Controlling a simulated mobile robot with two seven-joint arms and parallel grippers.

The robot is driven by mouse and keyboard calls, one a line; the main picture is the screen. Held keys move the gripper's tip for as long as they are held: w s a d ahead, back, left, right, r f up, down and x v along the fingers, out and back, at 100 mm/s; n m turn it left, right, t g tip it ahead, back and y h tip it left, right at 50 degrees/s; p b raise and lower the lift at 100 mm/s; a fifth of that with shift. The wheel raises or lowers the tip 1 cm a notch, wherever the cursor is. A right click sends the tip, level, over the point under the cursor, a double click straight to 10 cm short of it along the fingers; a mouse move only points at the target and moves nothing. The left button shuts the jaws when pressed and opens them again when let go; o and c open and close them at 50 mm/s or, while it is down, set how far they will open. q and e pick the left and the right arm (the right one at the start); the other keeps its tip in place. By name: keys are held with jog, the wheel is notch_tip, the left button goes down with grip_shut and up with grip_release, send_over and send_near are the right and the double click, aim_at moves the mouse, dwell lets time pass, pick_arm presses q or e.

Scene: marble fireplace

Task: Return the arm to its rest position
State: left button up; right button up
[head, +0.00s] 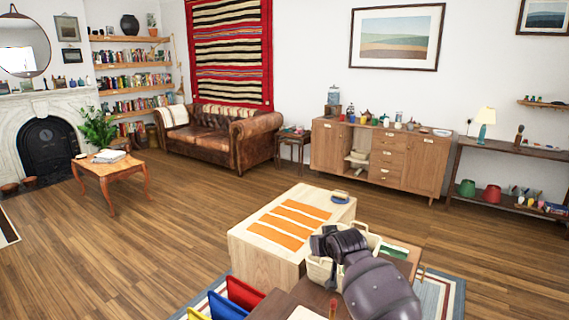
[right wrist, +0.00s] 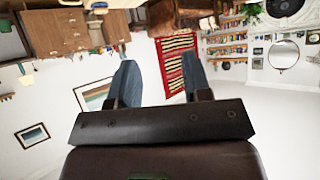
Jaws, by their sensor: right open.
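My right arm (head: 380,290) comes in from the bottom right of the head view, dark grey and bent. It passes in front of a cream basket (head: 318,272) and hides part of it. My right gripper (right wrist: 158,72) shows in the right wrist view with its two blue-grey fingers wide apart and nothing between them. That view shows the room upside down, with the wall and furniture far beyond the fingers. I cannot make out the right fingertips in the head view. My left arm and gripper are not in view.
A pale wooden block table (head: 250,258) with orange stripes and a small blue-topped dish (head: 340,197) stands beside the basket. Red, blue and yellow upright pieces (head: 243,292) are at the bottom. A coffee table (head: 110,172), sofa (head: 215,140) and sideboard (head: 385,155) are far off. Open wood floor lies left.

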jog(key=s+d+f+h, duration=0.1)
jog(key=s+d+f, duration=0.4)
jog(key=s, duration=0.9)
jog(key=s+d+f+h, duration=0.1)
jog(key=s+d+f, duration=0.5)
jog(key=s, duration=0.9)
jog(key=s+d+f+m+t+h, duration=0.1)
jog(key=s+d+f, duration=0.5)
jog(key=s, duration=0.9)
notch_tip(320, 180, down, 2)
jog(key=shift+s+f, duration=0.25)
